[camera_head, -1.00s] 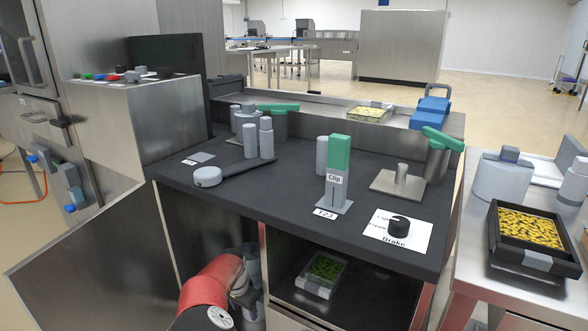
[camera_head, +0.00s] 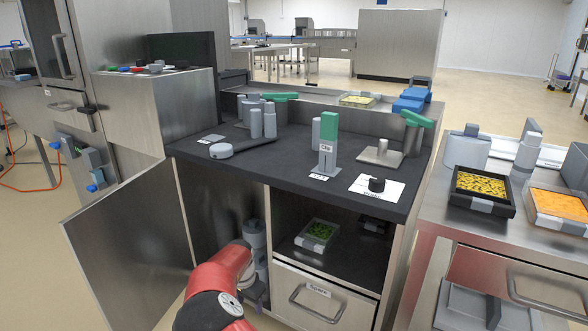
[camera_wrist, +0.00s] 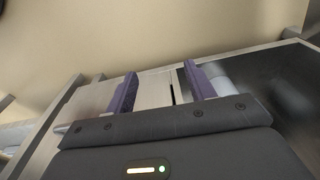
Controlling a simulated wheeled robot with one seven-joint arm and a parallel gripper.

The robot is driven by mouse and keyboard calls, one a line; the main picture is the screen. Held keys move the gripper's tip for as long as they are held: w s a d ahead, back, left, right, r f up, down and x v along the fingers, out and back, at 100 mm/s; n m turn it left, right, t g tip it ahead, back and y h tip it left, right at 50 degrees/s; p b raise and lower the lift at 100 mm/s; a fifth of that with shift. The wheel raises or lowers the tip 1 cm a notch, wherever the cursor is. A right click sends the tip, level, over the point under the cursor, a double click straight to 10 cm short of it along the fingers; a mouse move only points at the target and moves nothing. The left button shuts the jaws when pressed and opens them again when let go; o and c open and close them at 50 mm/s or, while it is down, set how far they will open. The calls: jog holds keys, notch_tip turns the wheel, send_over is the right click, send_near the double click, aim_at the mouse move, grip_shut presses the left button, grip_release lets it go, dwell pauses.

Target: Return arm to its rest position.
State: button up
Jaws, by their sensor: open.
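My gripper shows in the wrist view (camera_wrist: 160,85), its two purple fingers apart with nothing seen between them. Beyond the fingers are pale metal panels and a dark glossy panel. In the head view my red arm link (camera_head: 215,285) is low in the middle, in front of the open cabinet below the dark worktop (camera_head: 270,165).
The open cabinet door (camera_head: 130,245) stands left of my arm. A shelf to the right holds a tray of green pieces (camera_head: 317,235), above a drawer (camera_head: 322,300). A side table at right bears trays of yellow (camera_head: 481,185) and orange (camera_head: 560,205) food.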

jog(key=s+d+r+y, duration=0.1)
jog(key=s+d+r, duration=0.2)
jog(key=d+r, duration=0.4)
jog(key=s+d+r+n+y, duration=0.1)
jog(key=s+d+r, duration=0.35)
jog(key=r, duration=0.45)
jog(key=s+d+r+y, duration=0.1)
jog(key=s+d+r, duration=0.2)
jog(key=d+r, duration=0.45)
jog(key=s+d+r+n+t+h, duration=0.1)
jog(key=s+d+r, duration=0.3)
jog(key=s, duration=0.7)
jog(key=s+d+r+n+t+h+p, duration=0.1)
jog(key=s+d+r+n+t, duration=0.2)
jog(key=s, duration=0.8)
notch_tip(320, 180, up, 2)
jog(key=shift+s+d+n, duration=0.3)
jog(key=shift+d+n, duration=0.2)
jog(key=shift+d, duration=0.75)
jog(key=shift+s+d+f+h, duration=0.15)
jog(key=shift+s+h, duration=0.15)
jog(key=shift+s, duration=0.05)
jog(key=shift+c, duration=0.4)
